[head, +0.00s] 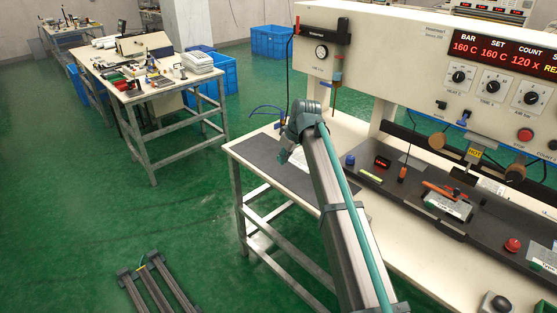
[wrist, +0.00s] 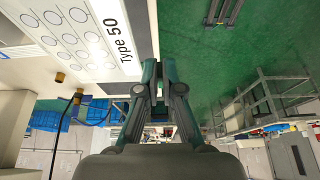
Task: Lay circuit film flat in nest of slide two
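A small white patch (head: 298,159) shows beside my arm on the dark mat. One slide with a pale printed plate and orange clamp (head: 447,203) is on the black bench strip. I cannot tell which slide is slide two.
The heat press (head: 420,50) stands behind the bench, with its hot head (head: 474,154) low over the strip. A dark mat (head: 265,160) covers the bench's left end. A red knob (head: 512,245) is at the right. A cluttered worktable (head: 150,90) stands far left.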

